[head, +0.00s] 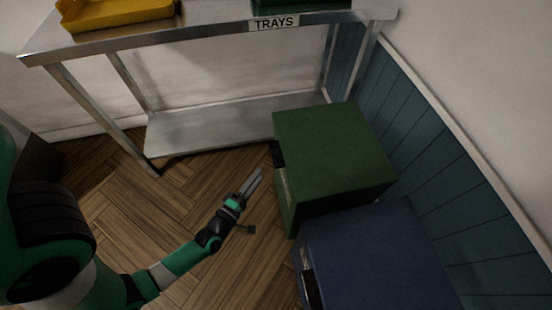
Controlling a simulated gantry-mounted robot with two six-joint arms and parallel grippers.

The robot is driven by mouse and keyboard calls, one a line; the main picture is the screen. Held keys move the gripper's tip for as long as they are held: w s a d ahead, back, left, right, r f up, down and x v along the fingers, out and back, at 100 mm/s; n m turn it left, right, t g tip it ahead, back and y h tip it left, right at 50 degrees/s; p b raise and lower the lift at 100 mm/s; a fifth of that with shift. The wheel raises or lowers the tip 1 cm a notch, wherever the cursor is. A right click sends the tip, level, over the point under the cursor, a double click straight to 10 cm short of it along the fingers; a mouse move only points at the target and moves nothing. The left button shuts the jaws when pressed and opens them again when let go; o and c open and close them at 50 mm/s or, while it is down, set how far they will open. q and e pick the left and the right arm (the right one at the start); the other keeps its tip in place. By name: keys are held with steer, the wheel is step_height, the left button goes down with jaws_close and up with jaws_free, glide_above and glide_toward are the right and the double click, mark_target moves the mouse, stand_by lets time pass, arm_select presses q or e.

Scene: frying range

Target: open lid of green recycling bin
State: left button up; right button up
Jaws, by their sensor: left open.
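The green recycling bin (335,150) stands on the floor against the right wall, with its flat lid down. A pale label or handle strip (283,188) shows on its left-facing side. My left gripper (254,178) is over the floor just left of the bin, pointing up and toward it. Its fingers are slightly apart, empty, and appear clear of the bin. My right gripper is not in view.
A blue bin (375,255) stands close in front of the green one. A metal table (215,36) marked TRAYS stands behind, with a lower shelf (200,128) and a yellow tray (118,14) on top. Wooden floor (190,190) left of the bins is clear.

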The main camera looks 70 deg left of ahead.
mark_target(275, 153)
arm_select(q)
steer(key=b+x, duration=0.2)
steer(key=x, duration=0.9)
steer(key=shift+w+a+r+b, duration=0.1)
steer(key=shift+w+a+b, duration=0.05)
steer(key=shift+w+b, duration=0.15)
jaws_close()
stand_by(0.8)
